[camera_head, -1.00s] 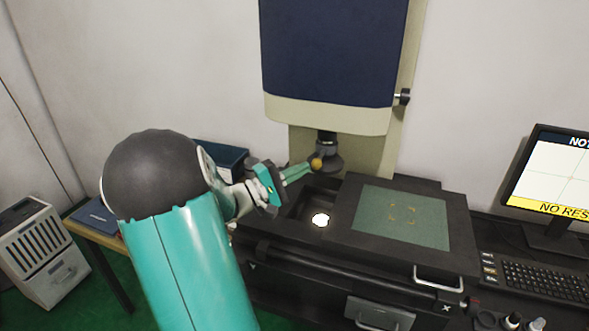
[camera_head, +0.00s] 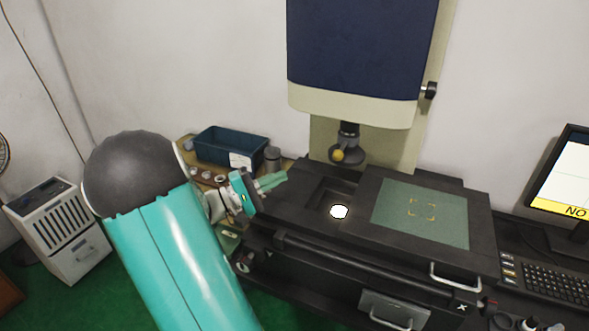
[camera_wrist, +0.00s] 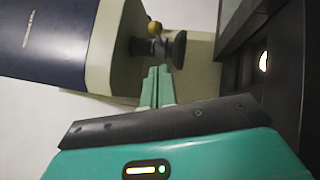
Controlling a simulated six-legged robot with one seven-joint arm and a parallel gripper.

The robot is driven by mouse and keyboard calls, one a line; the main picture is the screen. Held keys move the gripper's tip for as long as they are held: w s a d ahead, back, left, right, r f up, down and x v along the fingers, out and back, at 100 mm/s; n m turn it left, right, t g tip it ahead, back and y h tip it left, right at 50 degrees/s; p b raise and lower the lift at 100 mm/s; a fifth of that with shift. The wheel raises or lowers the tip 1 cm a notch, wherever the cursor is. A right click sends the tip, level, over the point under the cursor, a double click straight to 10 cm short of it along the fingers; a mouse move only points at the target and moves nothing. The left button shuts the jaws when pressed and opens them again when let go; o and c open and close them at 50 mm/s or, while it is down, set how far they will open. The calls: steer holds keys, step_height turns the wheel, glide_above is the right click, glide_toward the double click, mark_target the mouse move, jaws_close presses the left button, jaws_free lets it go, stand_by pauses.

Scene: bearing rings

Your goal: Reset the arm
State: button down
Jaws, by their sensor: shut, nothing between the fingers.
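My gripper (camera_head: 272,182) is at the left edge of the measuring machine's black bed in the head view. Its teal fingers are together with nothing between them, and they point right toward the machine. In the wrist view, the shut fingers of my gripper (camera_wrist: 158,88) point up the picture toward the machine's lens head (camera_wrist: 165,48) with its yellow ball. The lens head (camera_head: 348,150) is apart from the fingers in the head view, above and to the right of them.
The bed has a lit white spot (camera_head: 339,212) and a green plate (camera_head: 420,213). A blue bin (camera_head: 232,148), several rings (camera_head: 207,175) and a grey canister (camera_head: 272,158) are on a wooden table behind my gripper. A monitor (camera_head: 562,185) and keyboard (camera_head: 556,285) are at right.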

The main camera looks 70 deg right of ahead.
steer(key=shift+w+a+f, duration=0.15)
steer(key=shift+w+a, duration=0.25)
steer(key=shift+a, duration=0.2)
steer(key=w+a+f+n+t+y, duration=0.15)
steer(key=w+a+t+y, duration=0.35)
steer(key=a, duration=0.7)
steer(key=w+a+f+n+t+y, duration=0.1)
steer(key=a+n+t+y, duration=0.15)
steer(key=a+t, duration=0.75)
steer(key=w+a+r+n+t+y, duration=0.1)
steer(key=a+r+t+y, duration=0.1)
steer(key=a, duration=0.9)
steer(key=a+r+n+t+y, duration=0.2)
steer(key=a+r+t+y, duration=0.1)
steer(key=a, duration=0.8)
steer(key=shift+w+r+t+y, duration=0.15)
steer(key=shift+w+t+y, duration=0.25)
steer(key=shift+t+y, duration=0.2)
